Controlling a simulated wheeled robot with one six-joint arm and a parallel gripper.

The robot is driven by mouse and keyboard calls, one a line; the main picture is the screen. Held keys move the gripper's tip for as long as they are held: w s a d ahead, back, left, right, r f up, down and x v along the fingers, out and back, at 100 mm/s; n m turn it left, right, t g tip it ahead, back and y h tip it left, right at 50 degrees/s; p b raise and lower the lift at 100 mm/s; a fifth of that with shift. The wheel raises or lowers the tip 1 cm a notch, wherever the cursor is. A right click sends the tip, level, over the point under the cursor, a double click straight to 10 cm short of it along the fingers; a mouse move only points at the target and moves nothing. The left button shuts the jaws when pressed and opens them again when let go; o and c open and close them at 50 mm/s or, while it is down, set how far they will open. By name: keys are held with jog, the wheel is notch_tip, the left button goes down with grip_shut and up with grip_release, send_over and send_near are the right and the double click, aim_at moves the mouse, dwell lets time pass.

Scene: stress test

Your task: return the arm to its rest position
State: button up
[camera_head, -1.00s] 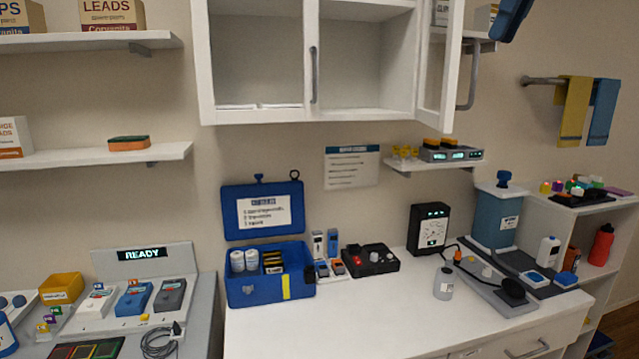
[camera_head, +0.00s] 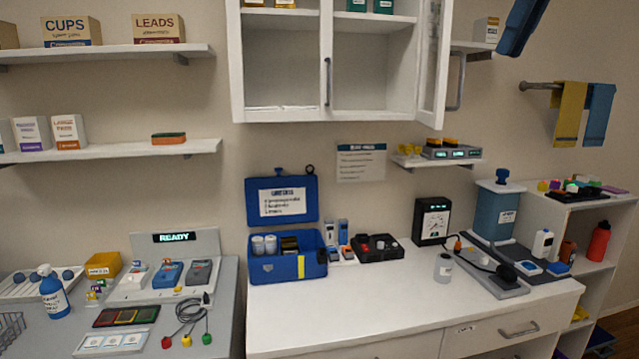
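My gripper is not in view, so its fingers and anything in them cannot be seen. A dark blue angular shape (camera_head: 525,28) is cut off by the top edge at the upper right, in front of the wall. I cannot tell whether it is a part of my arm. No other part that could be my arm shows.
A white counter (camera_head: 340,318) holds an open blue case (camera_head: 288,267), a black meter (camera_head: 432,221) and a blue-grey canister (camera_head: 494,215). A white wall cabinet (camera_head: 330,112) hangs above, its right door open. A grey bench (camera_head: 225,300) stands left. The counter's front is clear.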

jog(key=w+a+f+m+g+b, duration=0.1)
jog(key=a+f, duration=0.1)
jog(key=f, duration=0.9)
jog(key=w+a+f+m+h+b, duration=0.1)
jog(key=a+f+m, duration=0.1)
jog(key=f, duration=0.9)
jog(key=w+a+f+m+g, duration=0.1)
jog(key=w+a+f, duration=0.1)
jog(key=f, duration=1)
jog(key=s+a+f+m+b, duration=0.1)
jog(key=s+a+f, duration=0.2)
jog(key=s+f, duration=0.5)
jog(key=s+a+f+m+h+b, duration=0.1)
jog(key=s+a+f, duration=0.2)
jog(key=s+f, duration=0.5)
notch_tip(320, 180, down, 8)
jog(key=shift+a+f, duration=0.25)
